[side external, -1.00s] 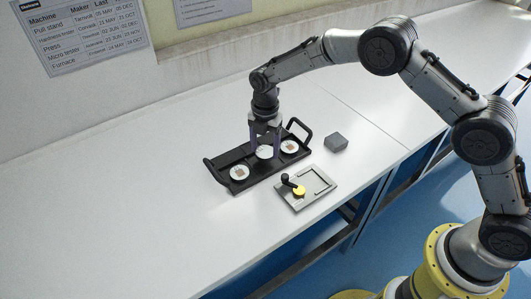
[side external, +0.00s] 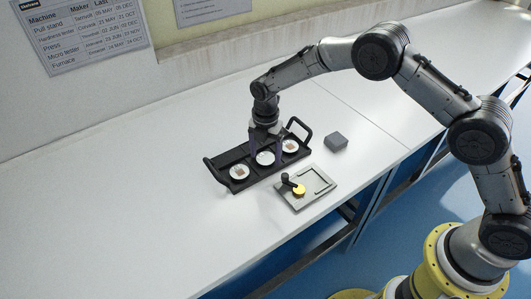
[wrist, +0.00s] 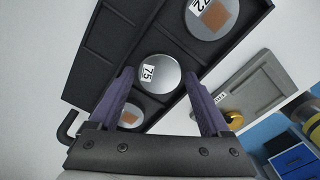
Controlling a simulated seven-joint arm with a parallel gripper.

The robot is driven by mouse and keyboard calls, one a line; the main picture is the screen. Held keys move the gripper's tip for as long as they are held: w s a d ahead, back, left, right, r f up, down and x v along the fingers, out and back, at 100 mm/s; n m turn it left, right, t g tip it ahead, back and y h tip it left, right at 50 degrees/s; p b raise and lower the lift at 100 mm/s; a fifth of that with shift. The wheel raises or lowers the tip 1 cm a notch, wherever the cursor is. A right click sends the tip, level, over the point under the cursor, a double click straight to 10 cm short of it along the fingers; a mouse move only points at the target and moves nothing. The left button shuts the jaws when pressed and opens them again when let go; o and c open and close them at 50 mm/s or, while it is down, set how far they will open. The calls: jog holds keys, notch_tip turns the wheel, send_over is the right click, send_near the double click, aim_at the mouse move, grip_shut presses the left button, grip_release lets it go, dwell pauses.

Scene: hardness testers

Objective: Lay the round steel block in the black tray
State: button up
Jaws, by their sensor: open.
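The round steel block (side external: 265,158), a plain grey disc labelled 75 in the wrist view (wrist: 166,72), lies flat in the middle of the black tray (side external: 215,172). Two other round pieces with copper-coloured squares lie in the tray, one to its left (side external: 239,172) and one to its right (side external: 290,146). My gripper (side external: 266,154) is low over the tray, with its two purple fingers open on either side of the steel block. In the wrist view a gap seems to show between the block and each fingertip.
A grey plate with a black knob and a yellow round part (side external: 299,190) lies in front of the tray. A dark grey block (side external: 336,141) stands to the right. The tray has raised handles at both ends. The white table at left is clear.

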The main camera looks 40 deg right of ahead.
aim_at(265, 158)
notch_tip(265, 158, up, 12)
jog(key=s+d+r+m+t, duration=0.1)
jog(key=s+d+r+m, duration=0.25)
jog(key=r, duration=0.25)
jog(key=s+d+r+m+t, duration=0.1)
jog(key=s+d+r+m, duration=0.15)
jog(key=s+r, duration=0.2)
jog(key=s+d+r+m+t, duration=0.1)
jog(key=s+d+r+m, duration=0.3)
jog(key=s+r+m, duration=0.4)
jog(key=s+d+f+m+t, duration=0.1)
jog(key=s+m, duration=0.4)
jog(key=s, duration=0.5)
jog(key=s+d+f+m+t, duration=0.1)
jog(key=s+m, duration=0.4)
jog(key=s, duration=0.5)
jog(key=shift+d+f+t, duration=0.3)
jog(key=shift+d+f, duration=0.5)
jog(key=shift+d, duration=0.2)
